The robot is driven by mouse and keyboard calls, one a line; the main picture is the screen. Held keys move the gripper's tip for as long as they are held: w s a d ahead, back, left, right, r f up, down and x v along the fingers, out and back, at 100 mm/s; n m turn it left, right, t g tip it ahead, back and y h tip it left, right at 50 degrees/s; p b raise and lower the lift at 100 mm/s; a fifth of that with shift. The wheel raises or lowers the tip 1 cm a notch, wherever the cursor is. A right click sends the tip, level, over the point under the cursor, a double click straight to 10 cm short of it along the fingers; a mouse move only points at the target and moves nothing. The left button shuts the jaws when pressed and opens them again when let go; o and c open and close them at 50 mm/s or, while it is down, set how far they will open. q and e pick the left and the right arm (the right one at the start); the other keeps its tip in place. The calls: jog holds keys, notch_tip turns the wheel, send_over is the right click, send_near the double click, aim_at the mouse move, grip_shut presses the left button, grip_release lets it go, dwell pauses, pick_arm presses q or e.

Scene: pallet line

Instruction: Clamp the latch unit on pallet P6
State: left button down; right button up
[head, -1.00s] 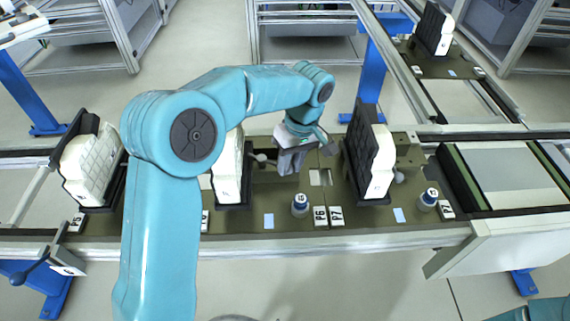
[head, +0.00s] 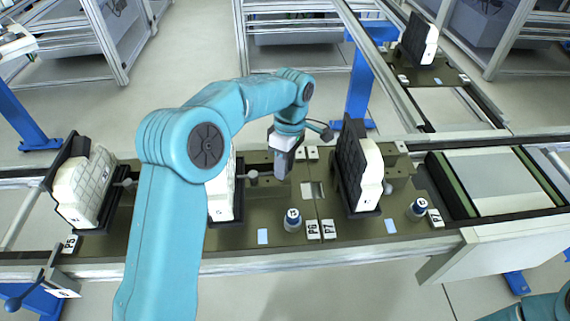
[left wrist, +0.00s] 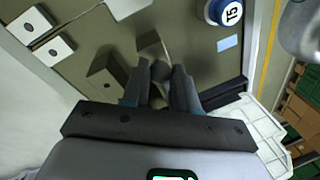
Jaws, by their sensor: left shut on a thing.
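The latch unit (head: 222,195), white with a black back plate, stands upright on pallet P6 (head: 262,212); my arm partly hides it. Right of it is a clamp with a round grey pad (head: 252,175) on a rod; I cannot tell whether the pad touches the unit. My left gripper (head: 283,172) is at this clamp, pointing down. In the left wrist view its fingers (left wrist: 161,75) are shut on a grey part of the clamp (left wrist: 160,70), beside an olive block (left wrist: 104,82). The unit's white part (left wrist: 245,122) shows at the right there. My right gripper is out of view.
Similar units stand on the left neighbouring pallet (head: 82,190) and on P7 (head: 358,170), close right of my gripper. A rail (head: 250,260) runs along the front edge. Another unit (head: 418,40) is at the back right.

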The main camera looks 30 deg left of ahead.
pick_arm(q)
jog(key=shift+a+r, duration=0.1)
jog(key=shift+a, duration=0.05)
jog(key=c, duration=1.2)
grip_release()
jog(key=o, duration=0.3)
jog(key=shift+a, duration=0.15)
jog(key=shift+w+d+r, duration=0.1)
jog(key=shift+d+r, duration=0.05)
jog(key=shift+d, duration=0.1)
jog(key=w+r+p, duration=0.1)
jog(key=r, duration=0.4)
jog(key=w+r+p, duration=0.1)
jog(key=r+p, duration=0.1)
jog(key=r, duration=0.3)
jog(key=r+p, duration=0.1)
jog(key=r, duration=0.4)
jog(key=shift+w+a+r, duration=0.1)
jog(key=shift+w+r, duration=0.2)
jog(key=shift+w, duration=0.1)
jog(key=shift+a, duration=0.1)
jog(key=shift+s, duration=0.1)
